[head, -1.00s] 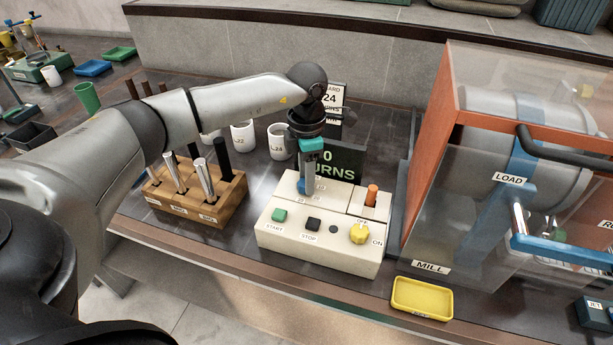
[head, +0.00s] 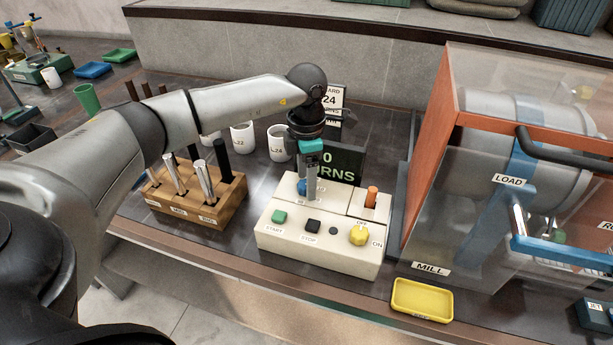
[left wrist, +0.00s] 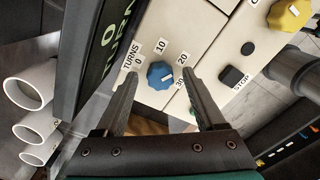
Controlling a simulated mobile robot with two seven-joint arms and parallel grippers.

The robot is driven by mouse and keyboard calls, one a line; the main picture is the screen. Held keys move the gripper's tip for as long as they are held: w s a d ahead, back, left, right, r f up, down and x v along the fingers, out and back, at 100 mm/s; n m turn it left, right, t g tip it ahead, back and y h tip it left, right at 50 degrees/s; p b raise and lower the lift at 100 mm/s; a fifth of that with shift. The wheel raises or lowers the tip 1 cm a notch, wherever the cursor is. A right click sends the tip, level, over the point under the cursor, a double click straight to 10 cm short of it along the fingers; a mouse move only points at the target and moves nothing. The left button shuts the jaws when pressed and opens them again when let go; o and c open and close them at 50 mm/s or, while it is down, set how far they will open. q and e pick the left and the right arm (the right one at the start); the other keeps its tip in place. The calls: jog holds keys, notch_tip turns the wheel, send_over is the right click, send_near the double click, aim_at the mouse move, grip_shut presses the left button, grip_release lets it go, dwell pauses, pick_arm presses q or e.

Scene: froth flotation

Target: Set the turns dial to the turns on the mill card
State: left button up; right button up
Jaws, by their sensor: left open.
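The blue turns dial (head: 302,187) is on top of the cream control box (head: 290,245). In the left wrist view the dial (left wrist: 160,75) has labels 0, 10, 20 and 30 around it. My left gripper (head: 311,198) points down over the dial, open. In the wrist view its fingers (left wrist: 158,78) show to either side of the dial, with nothing held; I cannot tell whether they touch it. The dark display (head: 345,163) behind the box reads 0 turns. The mill card (head: 331,97) stands behind, partly hidden by my wrist, and shows 24. My right gripper is not in view.
The box also has a green start button (head: 279,217), a black stop button (head: 312,226), a yellow knob (head: 359,234) and an orange peg (head: 371,197). A wooden tool block (head: 205,205) stands left, white cups (head: 243,137) behind. The mill housing (head: 440,220) is close on the right.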

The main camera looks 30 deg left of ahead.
pick_arm(q)
notch_tip(320, 180, up, 15)
jog(key=shift+r, duration=0.15)
dwell(0.8)
